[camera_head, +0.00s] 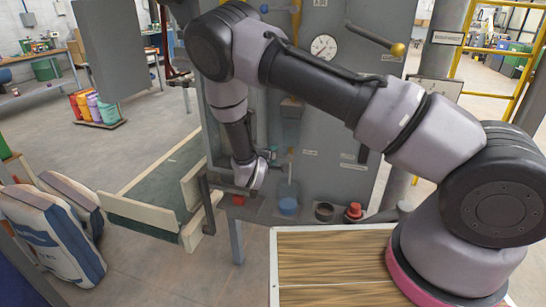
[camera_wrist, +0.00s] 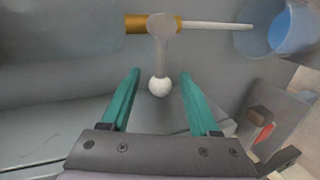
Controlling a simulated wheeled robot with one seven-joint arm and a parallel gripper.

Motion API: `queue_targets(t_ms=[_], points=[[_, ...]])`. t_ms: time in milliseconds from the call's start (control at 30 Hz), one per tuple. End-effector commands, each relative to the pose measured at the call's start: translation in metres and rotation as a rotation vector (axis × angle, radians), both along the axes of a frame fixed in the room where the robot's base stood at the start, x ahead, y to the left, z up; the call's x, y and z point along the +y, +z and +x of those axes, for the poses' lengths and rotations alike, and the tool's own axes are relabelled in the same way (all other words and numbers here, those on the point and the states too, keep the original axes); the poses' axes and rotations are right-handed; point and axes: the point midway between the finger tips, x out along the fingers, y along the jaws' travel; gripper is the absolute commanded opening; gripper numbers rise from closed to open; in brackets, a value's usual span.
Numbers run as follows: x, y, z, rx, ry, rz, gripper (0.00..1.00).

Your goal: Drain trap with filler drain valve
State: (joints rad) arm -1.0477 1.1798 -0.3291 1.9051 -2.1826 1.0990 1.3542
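In the wrist view, a valve with a brass-coloured body (camera_wrist: 138,23) has a grey lever (camera_wrist: 166,50) hanging from it with a white ball knob (camera_wrist: 159,86) at its end. A thin pale pipe (camera_wrist: 215,25) runs right from the valve towards a blue cup-like vessel (camera_wrist: 293,28). My gripper (camera_wrist: 159,72) is open, its teal fingers on either side of the lever and knob with visible gaps. Contact in depth cannot be told. In the head view, my gripper is close to the grey machine front, left of a clear container with blue contents (camera_head: 288,205). The trap cannot be clearly identified.
A dark cup (camera_head: 323,211) and a red object (camera_head: 354,211) stand on the machine's ledge right of the blue container. A wooden-topped table (camera_head: 330,272) is in front. Striped sacks (camera_head: 55,235) and a low conveyor with pale side boards (camera_head: 140,210) are at left.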

Motion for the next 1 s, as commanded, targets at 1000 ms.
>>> queue_targets(t_ms=[1000], points=[[0.034,0.033,-0.095,0.000,0.001,0.000,0.61]])
